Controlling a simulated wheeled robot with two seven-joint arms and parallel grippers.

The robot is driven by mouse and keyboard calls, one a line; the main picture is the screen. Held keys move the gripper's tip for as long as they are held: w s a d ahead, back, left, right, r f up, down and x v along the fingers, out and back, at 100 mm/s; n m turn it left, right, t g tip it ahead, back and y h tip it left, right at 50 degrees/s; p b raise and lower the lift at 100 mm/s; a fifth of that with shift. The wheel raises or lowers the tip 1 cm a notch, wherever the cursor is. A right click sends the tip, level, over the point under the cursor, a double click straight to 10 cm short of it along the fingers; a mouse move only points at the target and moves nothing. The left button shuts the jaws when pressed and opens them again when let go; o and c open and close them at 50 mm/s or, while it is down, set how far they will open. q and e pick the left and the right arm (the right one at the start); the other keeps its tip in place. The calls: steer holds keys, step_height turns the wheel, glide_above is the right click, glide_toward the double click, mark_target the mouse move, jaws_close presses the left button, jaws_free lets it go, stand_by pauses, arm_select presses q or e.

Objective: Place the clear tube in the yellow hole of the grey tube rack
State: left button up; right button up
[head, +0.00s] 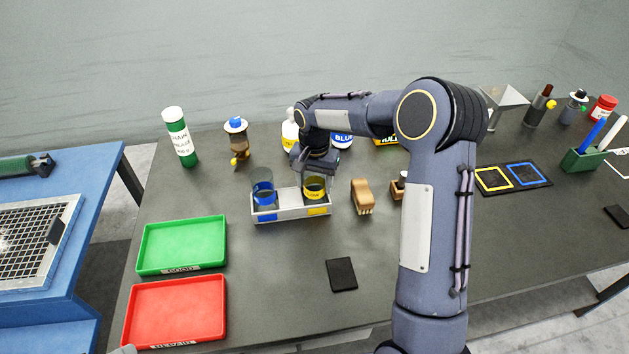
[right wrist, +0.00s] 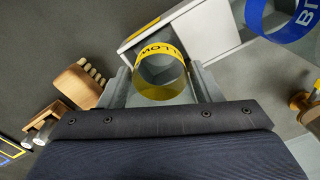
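The light grey rack (head: 290,214) stands on the dark bench, with a blue mark at its left end and a yellow mark at its right. A see-through tube with a yellow band (head: 316,194) stands upright at the yellow end; its band also shows in the right wrist view (right wrist: 158,52). A similar tube with a blue band (head: 263,187) stands at the blue end. My right gripper (right wrist: 161,82) is over the yellow-banded tube, fingers apart on either side of it. Whether they press on it is unclear.
A wooden brush (head: 362,196) stands just right of the rack. A green tray (head: 182,244) and a red tray (head: 175,310) lie to the left. Bottles stand behind. A black pad (head: 341,274) lies in front, with clear bench around it.

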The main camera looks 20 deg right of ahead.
steer(key=shift+o, duration=1)
steer(key=shift+r, duration=0.3)
steer(key=s+r+n+t, duration=0.1)
steer(key=s+r, duration=0.2)
steer(key=r, duration=0.5)
steer(key=s+r, duration=0.3)
steer(key=r, duration=0.4)
steer(key=s+a+f+n+t+y, duration=0.1)
steer(key=s+n, duration=0.1)
steer(key=s, duration=0.6)
steer(key=s+a+f+n+t+y, duration=0.1)
steer(key=s+a+f+t, duration=0.1)
steer(key=s, duration=0.6)
steer(key=s+a+f+n+t+y, duration=0.1)
steer(key=s+a+n, duration=0.1)
steer(key=s, duration=0.6)
steer(key=shift+s+a+f+n+t+y, duration=0.25)
steer(key=shift+s+f+n+t+y, duration=0.05)
steer(key=shift+y, duration=0.1)
